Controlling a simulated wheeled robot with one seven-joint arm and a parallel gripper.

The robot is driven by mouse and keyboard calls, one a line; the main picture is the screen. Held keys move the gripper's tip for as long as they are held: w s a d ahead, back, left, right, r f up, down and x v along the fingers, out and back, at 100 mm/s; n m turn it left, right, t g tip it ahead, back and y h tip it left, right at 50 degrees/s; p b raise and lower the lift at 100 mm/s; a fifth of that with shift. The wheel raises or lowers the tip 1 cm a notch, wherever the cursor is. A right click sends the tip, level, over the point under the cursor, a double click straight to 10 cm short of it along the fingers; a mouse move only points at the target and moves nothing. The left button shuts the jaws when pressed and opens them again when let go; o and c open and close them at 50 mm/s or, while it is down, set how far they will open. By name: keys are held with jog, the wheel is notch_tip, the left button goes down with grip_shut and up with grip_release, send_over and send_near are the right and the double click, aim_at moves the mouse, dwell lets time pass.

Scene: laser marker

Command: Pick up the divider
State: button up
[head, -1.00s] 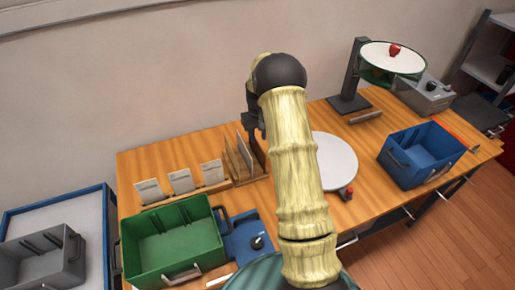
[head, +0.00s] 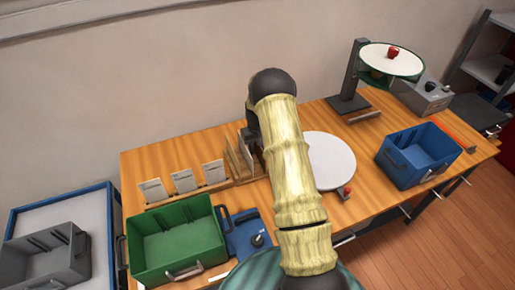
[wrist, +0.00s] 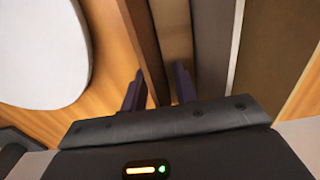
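Upright wooden dividers (head: 231,158) stand side by side in a wooden rack left of the round white disc on the bench; I cannot tell which one the task means. My gripper (wrist: 159,86) is open in the wrist view. Its two dark fingers stand on either side of a brown divider (wrist: 143,45), whose edge runs between them. I cannot tell whether either finger touches it. Lighter and darker panels (wrist: 258,50) stand to its right. In the head view my arm hides most of the gripper.
The white disc (head: 330,162) lies right of the rack. Small cards (head: 183,181) stand to the left. A green bin (head: 175,240), a blue device (head: 245,235) and a blue bin (head: 415,155) are on the bench. A stand (head: 350,85) is at the back right.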

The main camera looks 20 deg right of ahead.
dwell(0.5)
grip_shut()
notch_tip(320, 180, up, 10)
jog(key=b, duration=0.3)
dwell(0.3)
dwell(0.5)
